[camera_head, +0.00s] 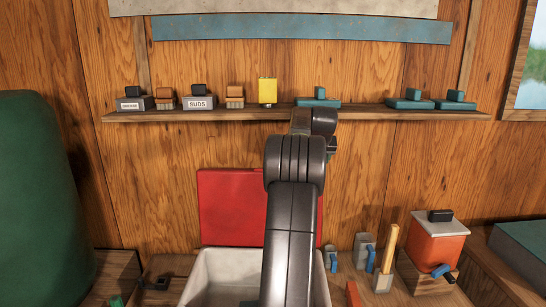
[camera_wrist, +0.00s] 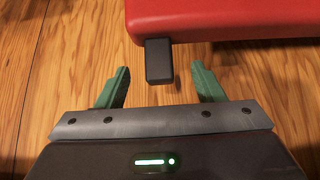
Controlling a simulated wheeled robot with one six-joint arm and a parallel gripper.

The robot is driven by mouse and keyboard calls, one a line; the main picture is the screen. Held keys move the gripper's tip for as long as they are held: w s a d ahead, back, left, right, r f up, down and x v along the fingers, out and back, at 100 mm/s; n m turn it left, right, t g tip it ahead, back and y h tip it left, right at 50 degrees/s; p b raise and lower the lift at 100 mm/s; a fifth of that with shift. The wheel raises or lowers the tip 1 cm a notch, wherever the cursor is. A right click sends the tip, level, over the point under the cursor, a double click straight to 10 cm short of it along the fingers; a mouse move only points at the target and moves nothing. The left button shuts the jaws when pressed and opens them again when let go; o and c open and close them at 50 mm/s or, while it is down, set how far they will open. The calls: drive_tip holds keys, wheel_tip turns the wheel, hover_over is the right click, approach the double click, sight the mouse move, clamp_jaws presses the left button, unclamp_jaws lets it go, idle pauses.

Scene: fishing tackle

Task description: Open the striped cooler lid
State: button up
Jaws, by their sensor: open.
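A red lid (camera_head: 228,207) stands raised, roughly upright, behind a pale open-topped cooler box (camera_head: 206,268); no stripes show on either. My arm covers the lid's right part and much of the box. In the wrist view the red lid (camera_wrist: 235,18) spans the top right, with a black tab (camera_wrist: 159,62) sticking out from its edge. My gripper (camera_wrist: 161,84) is open, its green fingers apart. The tab's end lies just beyond and between the fingertips, with gaps on both sides.
A wall shelf (camera_head: 190,115) with several small items runs behind my arm. An orange box with a white lid (camera_head: 440,225) and a wooden-handled tool (camera_head: 389,250) stand at right. A large green object (camera_head: 38,200) fills the left. Bare wall lies between lid and shelf.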

drive_tip(key=v, duration=0.7)
drive_tip(key=shift+w+r, duration=0.15)
idle(0.3)
drive_tip(key=x, duration=0.7)
drive_tip(key=shift+s+r, duration=0.15)
drive_tip(key=shift+s, duration=1.3)
